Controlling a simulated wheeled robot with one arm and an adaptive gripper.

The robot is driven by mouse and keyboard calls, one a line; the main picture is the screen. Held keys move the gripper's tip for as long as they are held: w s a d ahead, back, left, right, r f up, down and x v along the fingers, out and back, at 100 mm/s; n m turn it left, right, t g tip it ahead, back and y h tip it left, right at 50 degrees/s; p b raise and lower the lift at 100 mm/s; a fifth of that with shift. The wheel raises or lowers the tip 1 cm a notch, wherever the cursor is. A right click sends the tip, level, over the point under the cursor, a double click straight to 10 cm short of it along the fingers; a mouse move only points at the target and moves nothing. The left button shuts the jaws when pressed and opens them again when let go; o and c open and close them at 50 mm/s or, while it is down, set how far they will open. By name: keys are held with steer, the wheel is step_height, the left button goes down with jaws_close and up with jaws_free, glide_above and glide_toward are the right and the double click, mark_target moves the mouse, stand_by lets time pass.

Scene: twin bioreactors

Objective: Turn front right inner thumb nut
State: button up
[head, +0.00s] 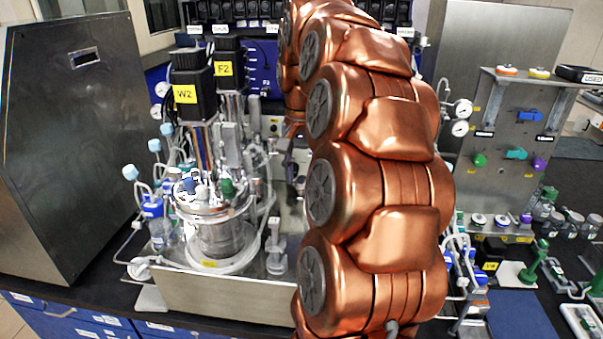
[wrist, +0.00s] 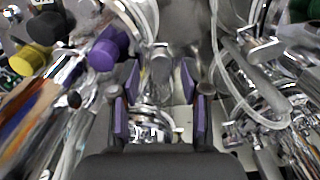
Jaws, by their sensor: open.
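My gripper (wrist: 160,76) points into the bioreactor fittings in the wrist view. Its two purple-padded fingers stand apart, with nothing gripped. Shiny metal fittings (wrist: 150,112) show between and beyond the fingers. I cannot tell for sure which small part is the front right inner thumb nut. In the head view my copper arm covers the middle and right of the reactor bench and hides most of my gripper. The glass vessel with a metal head plate (head: 222,236) stands left of my arm, under the motor labelled W2 (head: 190,92).
A purple knob (wrist: 104,52) and a yellow knob (wrist: 32,60) lie left of the fingers. A pale hose (wrist: 250,95) curves close on the right. In the head view, a steel cabinet (head: 70,130) stands left and a valve panel (head: 520,130) right.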

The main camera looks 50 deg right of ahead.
jaws_close()
stand_by(0.3)
